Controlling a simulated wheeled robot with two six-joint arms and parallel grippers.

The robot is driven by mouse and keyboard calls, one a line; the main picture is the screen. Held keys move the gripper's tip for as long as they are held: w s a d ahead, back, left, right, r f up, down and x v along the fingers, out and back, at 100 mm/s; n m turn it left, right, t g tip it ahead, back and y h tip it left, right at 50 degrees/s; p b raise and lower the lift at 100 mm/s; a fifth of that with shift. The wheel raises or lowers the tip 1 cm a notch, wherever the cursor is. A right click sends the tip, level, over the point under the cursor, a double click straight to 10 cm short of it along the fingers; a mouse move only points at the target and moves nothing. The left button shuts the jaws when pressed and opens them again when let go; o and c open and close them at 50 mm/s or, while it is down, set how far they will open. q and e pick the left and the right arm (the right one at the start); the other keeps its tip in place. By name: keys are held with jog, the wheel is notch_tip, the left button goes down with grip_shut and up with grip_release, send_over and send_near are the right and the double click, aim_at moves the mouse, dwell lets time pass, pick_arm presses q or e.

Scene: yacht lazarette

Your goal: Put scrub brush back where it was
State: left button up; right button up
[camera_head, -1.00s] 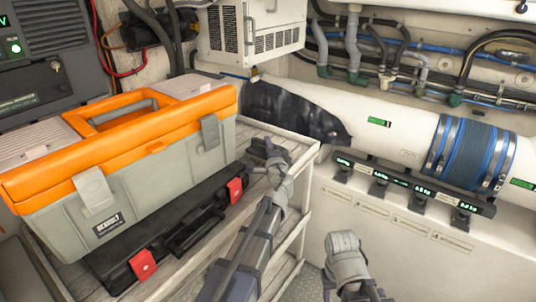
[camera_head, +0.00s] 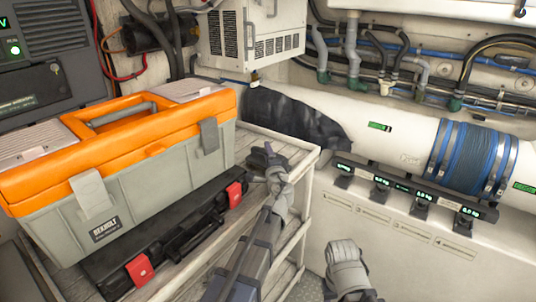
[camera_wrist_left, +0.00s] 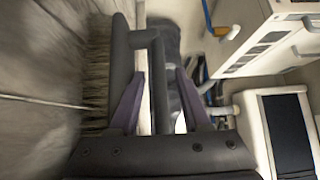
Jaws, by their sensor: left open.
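The scrub brush (camera_wrist_left: 97,75) shows in the left wrist view, with pale brown bristles on the left, a dark body and a dark handle bar (camera_wrist_left: 157,85). My left gripper (camera_wrist_left: 160,78) is open, its two purplish fingers on either side of the handle bar. I cannot tell whether they touch it. In the head view my left gripper (camera_head: 266,160) is over the far right end of the wooden shelf (camera_head: 240,160); the brush is too small and dark there to tell from the gripper. My right gripper's fingers do not show.
A grey toolbox with an orange lid (camera_head: 130,165) stands on the shelf at left. A white pipe (camera_head: 385,125) with a blue-clamped hose runs at the right, above a row of small displays (camera_head: 415,190).

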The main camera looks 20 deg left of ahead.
pick_arm(q)
jog(key=shift+r, duration=0.25)
jog(key=v, duration=1.2)
jog(key=shift+f, duration=0.1)
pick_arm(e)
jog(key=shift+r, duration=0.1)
pick_arm(q)
jog(key=shift+f, duration=0.1)
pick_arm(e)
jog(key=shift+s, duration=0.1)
